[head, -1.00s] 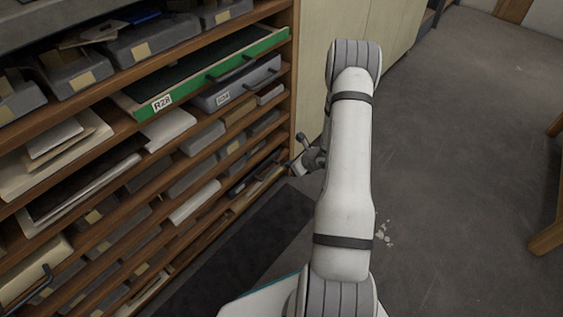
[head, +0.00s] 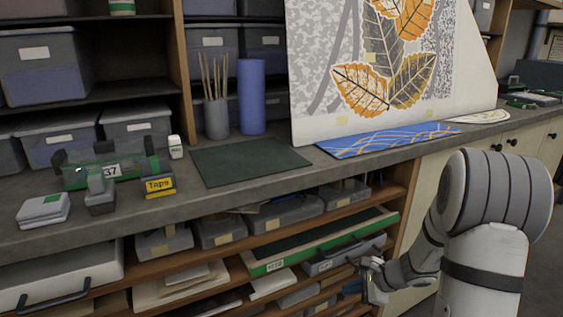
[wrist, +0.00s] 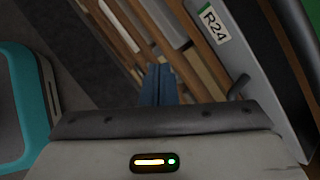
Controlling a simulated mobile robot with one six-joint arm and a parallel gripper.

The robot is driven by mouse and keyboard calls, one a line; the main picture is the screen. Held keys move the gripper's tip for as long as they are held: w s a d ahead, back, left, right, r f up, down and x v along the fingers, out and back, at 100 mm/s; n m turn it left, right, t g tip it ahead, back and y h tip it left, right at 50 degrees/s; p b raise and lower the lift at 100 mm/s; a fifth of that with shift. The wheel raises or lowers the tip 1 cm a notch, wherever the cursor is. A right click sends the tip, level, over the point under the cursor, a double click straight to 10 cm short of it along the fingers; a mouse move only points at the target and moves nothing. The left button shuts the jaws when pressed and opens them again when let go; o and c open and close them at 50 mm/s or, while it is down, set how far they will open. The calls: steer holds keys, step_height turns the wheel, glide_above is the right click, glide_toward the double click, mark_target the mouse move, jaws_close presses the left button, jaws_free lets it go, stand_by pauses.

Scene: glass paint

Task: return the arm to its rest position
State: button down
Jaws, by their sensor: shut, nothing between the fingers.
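My arm (head: 487,262) stands at the right of the head view, bent, with its wrist low in front of the shelf unit. My gripper (head: 350,287) is at the lower right, close to the front of the shelves. Its blue fingers (wrist: 159,85) show together in the middle of the wrist view, shut with nothing between them. The grey drawer labelled R24 (wrist: 250,60) lies to the right of the fingers in the wrist view, and they look apart from it.
The green-fronted drawer (head: 330,243) and other trays fill the shelves beside the gripper. Above is a worktop (head: 225,197) with a dark green mat (head: 248,160), a blue roll (head: 251,97), a pot of sticks (head: 216,118) and a leaf-pattern panel (head: 385,75). Floor shows at the lower left of the wrist view (wrist: 75,75).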

steer(key=s+a+r+n+g+h+p, duration=0.15)
steer(key=s+r+n+p, duration=0.25)
steer(key=r, duration=0.4)
steer(key=s+a+r+n+g+p, duration=0.1)
steer(key=s+a+r+n+p, duration=0.25)
steer(key=r, duration=0.45)
steer(key=s+a+r+n+g+h+p, duration=0.1)
steer(key=s+a+r+n+p, duration=0.15)
steer(key=s+r, duration=0.4)
steer(key=s+d+r+n+h+p, duration=0.2)
steer(key=s+r+n+p, duration=0.2)
steer(key=r, duration=0.3)
steer(key=s+d+r+n+t+h+p, duration=0.1)
steer(key=s+r+n+p, duration=0.3)
steer(key=r, duration=0.4)
steer(key=shift+s+d+h+p, duration=0.3)
steer(key=shift+d+h+p, duration=0.1)
steer(key=shift+h+p, duration=0.4)
